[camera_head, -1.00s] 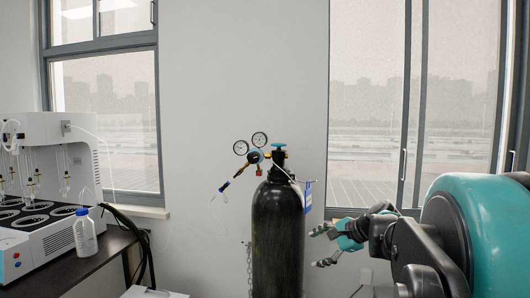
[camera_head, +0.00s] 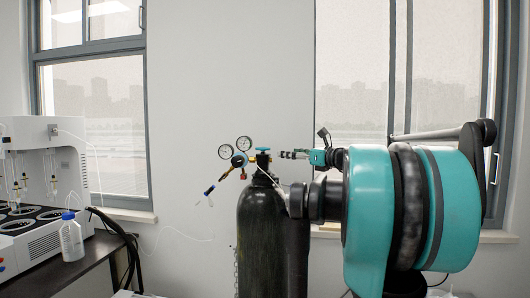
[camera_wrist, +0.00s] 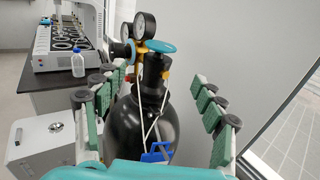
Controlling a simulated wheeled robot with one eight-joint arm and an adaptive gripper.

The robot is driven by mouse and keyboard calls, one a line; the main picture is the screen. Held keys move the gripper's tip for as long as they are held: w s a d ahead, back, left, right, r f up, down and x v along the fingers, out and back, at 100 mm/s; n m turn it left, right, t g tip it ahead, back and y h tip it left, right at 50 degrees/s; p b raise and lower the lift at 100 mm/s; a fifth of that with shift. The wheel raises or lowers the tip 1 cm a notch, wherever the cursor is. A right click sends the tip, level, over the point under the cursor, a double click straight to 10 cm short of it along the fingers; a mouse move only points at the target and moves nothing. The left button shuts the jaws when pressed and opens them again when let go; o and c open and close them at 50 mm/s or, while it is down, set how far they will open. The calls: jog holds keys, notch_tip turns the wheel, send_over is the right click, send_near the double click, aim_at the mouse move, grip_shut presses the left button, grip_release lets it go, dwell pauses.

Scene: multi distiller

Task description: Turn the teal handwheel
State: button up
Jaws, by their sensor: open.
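The teal handwheel (camera_head: 263,149) sits on the valve at the top of a black gas cylinder (camera_head: 258,230). In the wrist view the handwheel (camera_wrist: 160,46) is a flat teal disc near the top middle, beyond the fingertips. My gripper (camera_head: 292,154) is just right of the handwheel, at about its height, and apart from it. In the wrist view my gripper (camera_wrist: 157,82) is open, with green-padded fingers on both sides of the view and nothing held. The cylinder's neck shows between the fingers.
A white instrument (camera_head: 40,180) and a bottle (camera_head: 71,238) stand on the dark bench at left. A wall and windows are behind the cylinder.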

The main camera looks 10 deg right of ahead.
aim_at(263, 149)
jog(key=x, duration=1.2)
jog(key=shift+w+a, duration=0.2)
jog(key=shift+w, duration=0.05)
jog(key=c, duration=1)
